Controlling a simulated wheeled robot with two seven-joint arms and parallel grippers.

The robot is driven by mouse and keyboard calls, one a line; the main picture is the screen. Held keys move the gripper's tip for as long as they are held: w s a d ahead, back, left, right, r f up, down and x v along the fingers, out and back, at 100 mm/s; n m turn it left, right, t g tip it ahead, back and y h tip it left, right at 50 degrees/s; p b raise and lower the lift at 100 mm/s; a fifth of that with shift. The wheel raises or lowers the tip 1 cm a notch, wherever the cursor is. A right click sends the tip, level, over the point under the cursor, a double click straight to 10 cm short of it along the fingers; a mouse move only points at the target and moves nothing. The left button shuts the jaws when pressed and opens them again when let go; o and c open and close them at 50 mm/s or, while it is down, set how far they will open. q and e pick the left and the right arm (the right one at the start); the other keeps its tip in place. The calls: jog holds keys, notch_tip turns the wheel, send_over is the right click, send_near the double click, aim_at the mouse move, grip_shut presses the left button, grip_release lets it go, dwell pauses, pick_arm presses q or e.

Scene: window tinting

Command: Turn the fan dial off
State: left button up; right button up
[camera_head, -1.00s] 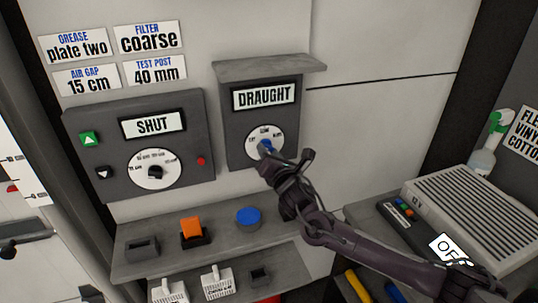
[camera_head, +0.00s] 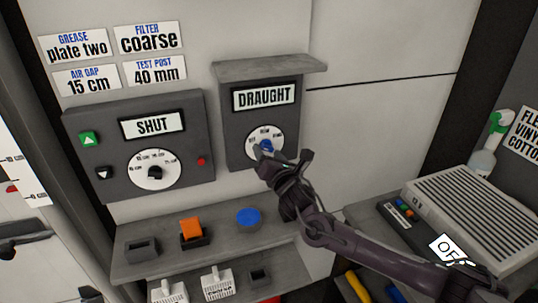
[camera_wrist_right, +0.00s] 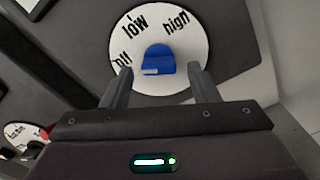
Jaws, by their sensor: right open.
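The fan dial is a white disc (camera_head: 256,132) with a blue knob (camera_head: 266,147), on a dark grey box labelled DRAUGHT (camera_head: 263,96). In the right wrist view the blue knob (camera_wrist_right: 158,60) has a short white mark at its lower left. The disc (camera_wrist_right: 190,50) reads "low" and "high"; a third label at left is partly hidden by a finger. My right gripper (camera_head: 272,161) is at the dial. Its fingers (camera_wrist_right: 160,84) are open, one either side of the knob's near edge, with gaps showing between them and the knob. My left gripper is not in view.
Left of the fan box is a panel reading SHUT (camera_head: 152,125) with its own dial (camera_head: 154,169). Below is a shelf (camera_head: 215,241) with an orange item (camera_head: 191,228) and a blue round item (camera_head: 248,216). A grey vented unit (camera_head: 475,215) and spray bottle (camera_head: 487,145) stand at right.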

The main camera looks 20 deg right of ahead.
jog(key=s+b, duration=0.2)
jog(key=s, duration=0.5)
jog(key=shift+s+d, duration=0.15)
jog(key=shift+s, duration=0.25)
